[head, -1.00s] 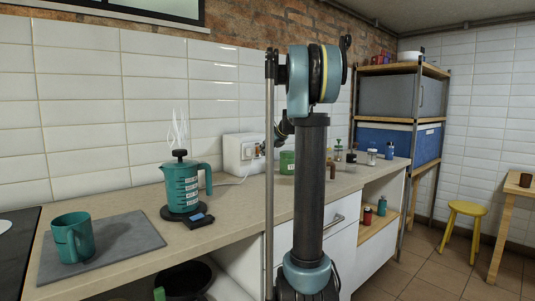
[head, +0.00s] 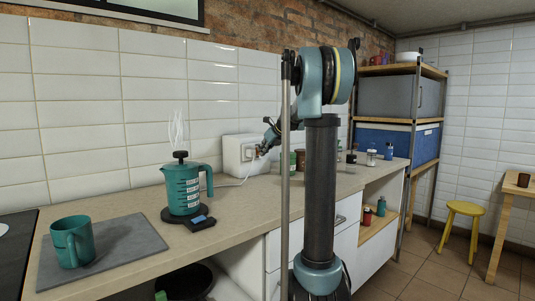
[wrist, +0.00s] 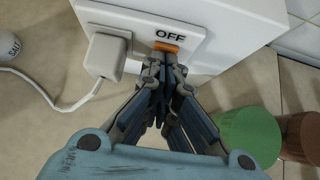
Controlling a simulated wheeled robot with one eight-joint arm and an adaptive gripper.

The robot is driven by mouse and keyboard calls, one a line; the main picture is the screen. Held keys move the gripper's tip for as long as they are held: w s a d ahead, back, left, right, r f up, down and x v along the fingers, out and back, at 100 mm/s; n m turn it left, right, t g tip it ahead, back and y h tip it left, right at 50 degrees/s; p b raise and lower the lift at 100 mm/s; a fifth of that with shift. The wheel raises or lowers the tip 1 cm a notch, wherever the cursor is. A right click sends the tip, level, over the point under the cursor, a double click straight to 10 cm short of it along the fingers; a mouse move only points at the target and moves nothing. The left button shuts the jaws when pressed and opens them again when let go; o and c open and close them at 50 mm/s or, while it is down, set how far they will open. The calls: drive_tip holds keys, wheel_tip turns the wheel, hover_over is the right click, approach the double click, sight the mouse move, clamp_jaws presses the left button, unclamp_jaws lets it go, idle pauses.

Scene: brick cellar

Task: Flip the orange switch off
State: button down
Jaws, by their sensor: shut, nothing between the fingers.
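The orange switch (wrist: 167,47) sits on a white plate on the face of the white box, below the word OFF in the wrist view. My gripper (wrist: 166,66) is shut and empty, its fingertips right at the lower edge of the switch. I cannot tell whether they touch it. The tips cover part of what lies just below the switch. In the head view the white box (head: 236,152) stands on the counter against the tiled wall, with my gripper (head: 262,151) at its right side.
A white plug (wrist: 106,56) with a cord is beside the switch. A green-lidded jar (wrist: 247,134) and a brown one (wrist: 301,137) stand right of my gripper. A steaming teal pot (head: 182,189) and a teal mug (head: 72,243) stand left on the counter (head: 235,205).

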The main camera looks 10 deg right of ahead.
drive_tip(key=shift+a+r, duration=0.1)
drive_tip(key=shift+r, duration=0.1)
drive_tip(key=shift+r, duration=0.65)
drive_tip(key=shift+s+d, duration=0.25)
drive_tip(key=shift+s, duration=0.2)
drive_tip(key=v, duration=1.2)
drive_tip(key=shift+d, duration=0.1)
